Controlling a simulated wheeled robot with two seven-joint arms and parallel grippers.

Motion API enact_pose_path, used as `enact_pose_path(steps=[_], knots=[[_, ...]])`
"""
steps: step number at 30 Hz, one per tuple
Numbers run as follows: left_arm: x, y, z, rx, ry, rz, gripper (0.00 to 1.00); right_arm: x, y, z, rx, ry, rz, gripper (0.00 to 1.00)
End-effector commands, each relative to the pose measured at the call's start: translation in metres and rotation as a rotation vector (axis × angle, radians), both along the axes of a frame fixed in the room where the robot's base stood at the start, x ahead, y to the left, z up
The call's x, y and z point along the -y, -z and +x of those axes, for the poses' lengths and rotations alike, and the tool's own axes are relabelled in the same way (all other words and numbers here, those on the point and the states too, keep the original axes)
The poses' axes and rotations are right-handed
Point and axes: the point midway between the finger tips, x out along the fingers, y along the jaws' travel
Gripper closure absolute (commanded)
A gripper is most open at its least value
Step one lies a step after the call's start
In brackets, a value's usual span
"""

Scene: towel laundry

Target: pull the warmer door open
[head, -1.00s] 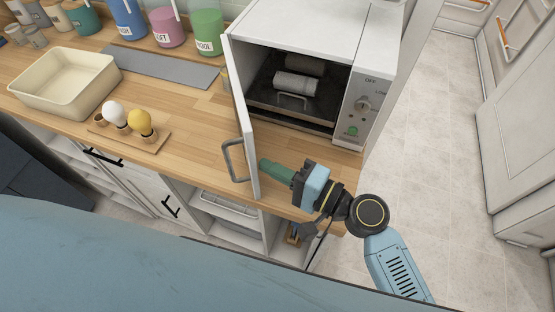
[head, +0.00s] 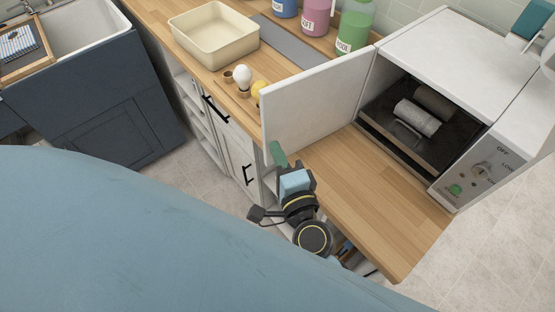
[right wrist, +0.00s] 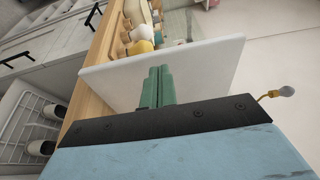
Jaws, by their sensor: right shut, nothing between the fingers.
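The white warmer (head: 450,70) stands on the wooden counter at the right of the head view. Its door (head: 318,108) stands wide open, swung out to the left, with its inner face towards me. Inside the warmer are rolled towels (head: 418,117) on a dark rack. My right gripper (head: 278,154) is shut and empty, its green fingers near the door's lower free corner. In the right wrist view the fingers (right wrist: 158,86) point at the white door panel (right wrist: 205,68); whether they touch it I cannot tell. The door's handle is hidden. My left gripper is out of view.
A cream basin (head: 215,35), white and yellow bulb-shaped items (head: 243,76) and coloured jars (head: 355,35) stand on the counter beyond the door. The counter (head: 365,190) before the warmer is bare. A sink (head: 85,30) is at far left.

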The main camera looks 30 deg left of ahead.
Motion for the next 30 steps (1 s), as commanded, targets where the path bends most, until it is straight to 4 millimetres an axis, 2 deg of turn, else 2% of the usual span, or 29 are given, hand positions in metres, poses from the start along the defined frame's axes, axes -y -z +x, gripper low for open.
enact_pose_path(steps=[6,20,23,28,30], knots=[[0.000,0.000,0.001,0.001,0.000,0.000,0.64,-0.002,0.000,0.006,0.000,0.016,0.000,1.00],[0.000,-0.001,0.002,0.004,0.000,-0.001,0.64,0.000,0.000,0.005,0.000,0.014,-0.001,1.00],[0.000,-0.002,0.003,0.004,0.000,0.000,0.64,0.007,0.000,0.000,-0.001,0.014,-0.002,1.00],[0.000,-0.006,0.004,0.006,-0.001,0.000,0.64,0.032,0.001,-0.015,-0.001,0.011,-0.005,1.00],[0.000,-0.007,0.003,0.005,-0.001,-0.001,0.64,0.030,0.001,-0.035,-0.005,0.008,-0.001,1.00]])
